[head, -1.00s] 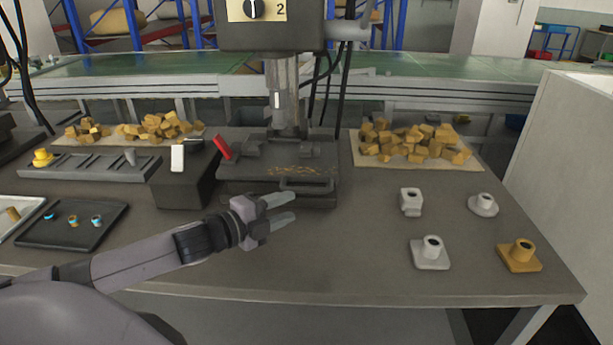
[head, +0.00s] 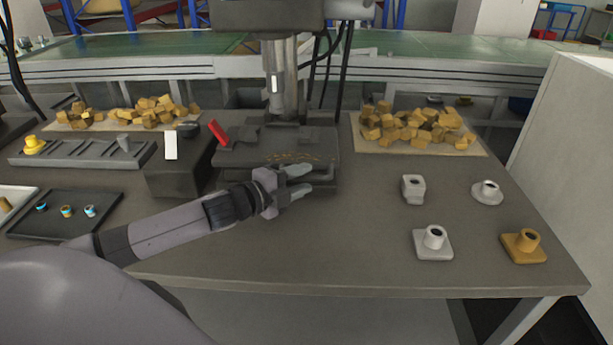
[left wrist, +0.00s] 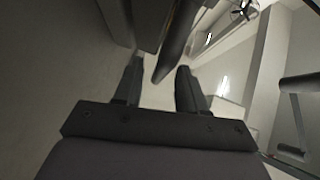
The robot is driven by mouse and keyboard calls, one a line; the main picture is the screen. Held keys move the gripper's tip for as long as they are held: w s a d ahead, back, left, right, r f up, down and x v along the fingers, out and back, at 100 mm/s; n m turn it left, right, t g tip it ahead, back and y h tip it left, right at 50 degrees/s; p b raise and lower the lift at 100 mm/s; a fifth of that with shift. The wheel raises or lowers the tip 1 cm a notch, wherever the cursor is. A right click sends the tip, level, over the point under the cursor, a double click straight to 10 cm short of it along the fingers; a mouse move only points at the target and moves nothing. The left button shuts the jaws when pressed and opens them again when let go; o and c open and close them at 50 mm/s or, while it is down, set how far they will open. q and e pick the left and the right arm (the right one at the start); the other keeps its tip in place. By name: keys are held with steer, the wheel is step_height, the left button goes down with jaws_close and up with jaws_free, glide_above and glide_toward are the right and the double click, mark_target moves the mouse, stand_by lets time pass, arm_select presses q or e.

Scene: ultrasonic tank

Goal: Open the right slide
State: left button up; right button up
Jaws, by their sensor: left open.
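The dark slide (head: 262,150) sits under the press column at the middle of the table, with a bar handle (head: 325,181) along its front edge. My left gripper (head: 301,179) is open at the handle and hides its left part. In the left wrist view the two fingers (left wrist: 158,88) are apart, and a dark rounded bar (left wrist: 178,45), probably the handle, reaches down between their tips. I cannot tell whether a finger touches it. My right gripper is not in view.
A dark block with a white switch (head: 170,146) and a red lever (head: 218,132) stand left of the slide. Wood pieces (head: 420,128) lie on a mat at the back right. Several small fittings (head: 433,242) stand at the right. The table front is clear.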

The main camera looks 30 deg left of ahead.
arm_select(q)
steer(key=shift+x, duration=1.05)
jaws_close()
steer(key=shift+s+d, duration=0.1)
